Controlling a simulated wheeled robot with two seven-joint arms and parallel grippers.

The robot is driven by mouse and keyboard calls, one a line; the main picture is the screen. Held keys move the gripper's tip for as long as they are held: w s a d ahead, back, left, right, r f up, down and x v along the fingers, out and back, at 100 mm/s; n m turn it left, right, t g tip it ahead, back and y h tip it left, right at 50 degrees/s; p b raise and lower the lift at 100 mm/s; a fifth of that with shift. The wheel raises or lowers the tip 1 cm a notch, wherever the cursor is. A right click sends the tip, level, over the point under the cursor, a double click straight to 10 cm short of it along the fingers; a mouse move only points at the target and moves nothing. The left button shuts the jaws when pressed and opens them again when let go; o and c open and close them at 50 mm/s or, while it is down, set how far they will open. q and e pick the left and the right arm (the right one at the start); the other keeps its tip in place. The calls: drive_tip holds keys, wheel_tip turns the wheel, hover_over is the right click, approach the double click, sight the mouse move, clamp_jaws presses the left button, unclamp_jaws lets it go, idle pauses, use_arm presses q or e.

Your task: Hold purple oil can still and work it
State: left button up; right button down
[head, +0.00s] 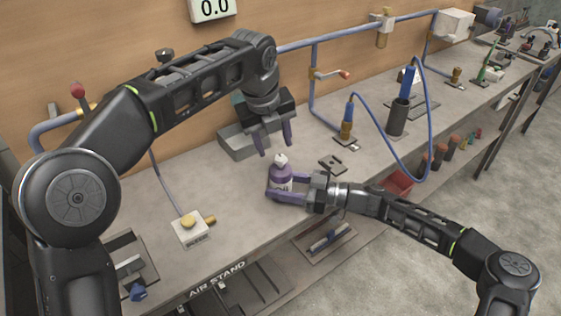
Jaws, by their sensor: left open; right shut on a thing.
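The purple oil can (281,178) stands upright on the grey bench near its front edge, with a pale label and a white cap on top. My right gripper (270,190) comes in from the right and is shut around the can's lower body. My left gripper (276,146) hangs above the can, pointing down, with its two purple fingers open and apart. Nothing is between these fingers; the can's cap sits just below them.
A grey metal tray (240,144) stands behind the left gripper. A small dark plate (333,164) lies right of the can.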

sight(280, 157)
use_arm(q)
drive_tip(key=w+a+f+n+h, duration=0.1)
drive_tip(key=a+f+n+h, duration=0.1)
drive_tip(key=f+n, duration=0.2)
drive_tip(key=w+a+f+n+g+h, duration=0.1)
drive_tip(key=a+f+n+h, duration=0.1)
drive_tip(key=f+n+h, duration=0.1)
drive_tip(key=w+a+f+n+g+h, duration=0.1)
drive_tip(key=w+f+n+h, duration=0.1)
drive_tip(key=f+n, duration=0.2)
drive_tip(key=shift+w+a+f+n, duration=0.1)
drive_tip(key=shift+a+f+n, duration=0.2)
drive_tip(key=shift+a+f, duration=0.1)
drive_tip(key=h, duration=0.1)
drive_tip(key=s+r+n+g+h, duration=0.1)
drive_tip(key=h, duration=0.3)
drive_tip(key=shift+s+a+r+g, duration=0.15)
drive_tip(key=shift+s+a+g, duration=0.1)
drive_tip(key=shift+s+g, duration=0.1)
drive_tip(key=a+r+n+h, duration=0.1)
drive_tip(key=a+r+h, duration=0.3)
drive_tip(key=shift+s+r+h, duration=0.15)
drive_tip(key=shift+s+h, duration=0.15)
drive_tip(key=shift+s, duration=0.1)
drive_tip(key=d, duration=1.2)
drive_tip(key=shift+s, duration=0.15)
drive_tip(key=shift+c, duration=0.6)
